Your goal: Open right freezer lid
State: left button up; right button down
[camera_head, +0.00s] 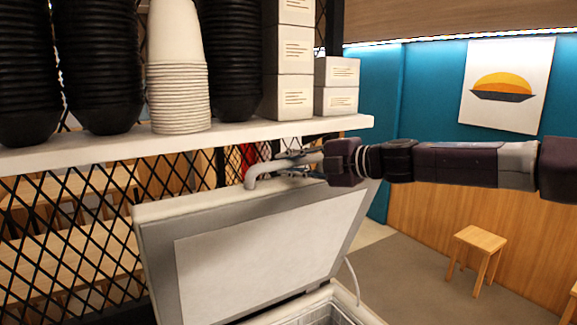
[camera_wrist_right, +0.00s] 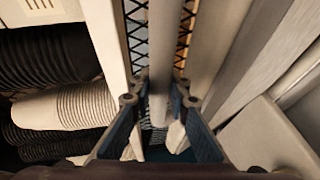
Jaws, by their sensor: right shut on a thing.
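The freezer lid (camera_head: 270,240) stands raised and tilted back, its pale inner panel facing me in the head view. A light grey bar handle (camera_head: 262,174) sits at its top edge. My right gripper (camera_head: 296,163) comes in from the right and is shut on this handle. In the right wrist view the handle (camera_wrist_right: 162,60) runs between the two fingers of the right gripper (camera_wrist_right: 160,102). The freezer body (camera_head: 345,302) shows only at the bottom edge, with part of its open inside. My left gripper is not in view.
A white shelf (camera_head: 235,135) lies just above and behind the lid, bearing stacked black bowls (camera_head: 100,60), white cups (camera_head: 178,85) and boxes (camera_head: 288,65). A black lattice (camera_head: 75,200) stands behind. A wooden stool (camera_head: 478,240) is at the right, with open floor around it.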

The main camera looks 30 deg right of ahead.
jog(key=shift+f, duration=0.1)
jog(key=c, duration=1.8)
grip_release()
jog(key=shift+d, duration=0.1)
jog(key=shift+s+d+r, duration=0.1)
jog(key=shift+s+r, duration=0.15)
jog(key=shift+s, duration=0.3)
jog(key=v, duration=0.4)
jog(key=shift+s+d+r, duration=0.15)
jog(key=shift+s+d, duration=0.05)
jog(key=shift+s, duration=0.1)
jog(key=shift+v, duration=3.1)
